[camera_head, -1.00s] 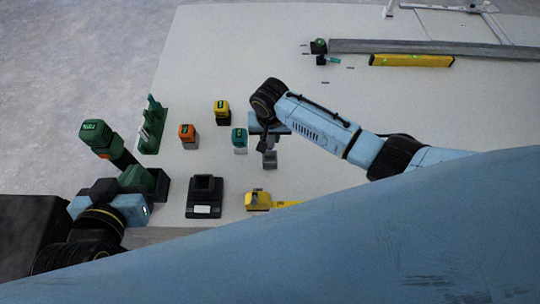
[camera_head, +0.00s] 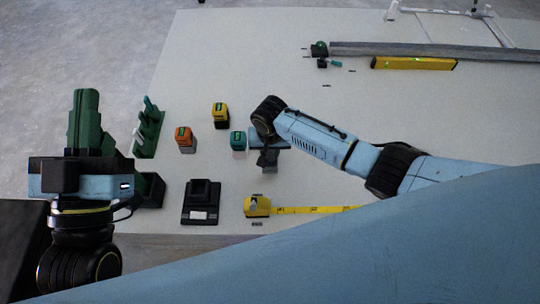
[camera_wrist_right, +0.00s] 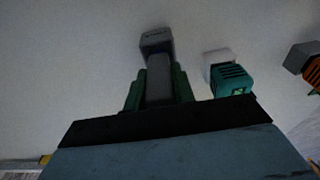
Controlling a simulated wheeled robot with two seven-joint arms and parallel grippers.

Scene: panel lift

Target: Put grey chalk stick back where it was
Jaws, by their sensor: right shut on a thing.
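My right gripper (camera_head: 268,156) is over the middle of the table. In the right wrist view its green fingers (camera_wrist_right: 157,88) are shut on a grey stick, which I take as the grey chalk stick (camera_wrist_right: 158,75). A wider grey piece shows at its far end; I cannot tell whether it touches the table. My left gripper (camera_head: 86,115) is at the far left, its green fingers pointing up the picture. They look close together, but any gap is hidden. A green rack (camera_head: 148,130) with upright pegs stands just right of it, with a pale stick at its left side.
Orange (camera_head: 184,138), yellow (camera_head: 220,114) and teal (camera_head: 238,140) battery-like blocks stand left of my right gripper. In front are a black dock (camera_head: 201,203) and a yellow tape measure (camera_head: 257,206) with its tape out. A yellow level (camera_head: 412,63) and long grey bar lie at the back.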

